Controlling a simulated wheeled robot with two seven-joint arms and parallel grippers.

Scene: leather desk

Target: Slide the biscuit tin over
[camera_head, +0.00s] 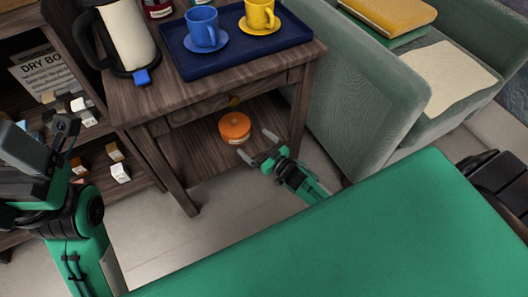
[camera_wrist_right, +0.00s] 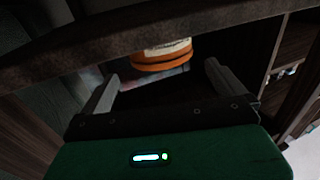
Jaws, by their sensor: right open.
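The biscuit tin (camera_head: 234,127) is a round orange tin with a pale label. It sits on the lower shelf (camera_head: 200,163) of a dark wooden side table. My right gripper (camera_head: 255,145) is open, just in front of the tin and a little to its right, with no visible contact. In the right wrist view the tin (camera_wrist_right: 168,57) appears beyond and between the spread fingers (camera_wrist_right: 165,82), partly hidden by a dark wooden bar. My left arm is at the left edge of the head view, but I cannot make out its gripper fingers.
The side table (camera_head: 160,102) carries a blue tray (camera_head: 257,52) with a blue cup (camera_head: 203,27) and a yellow cup (camera_head: 260,13), and a jug (camera_head: 128,35). A green armchair (camera_head: 350,95) stands close on the right. A shelf unit with small boxes (camera_head: 120,172) is on the left.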

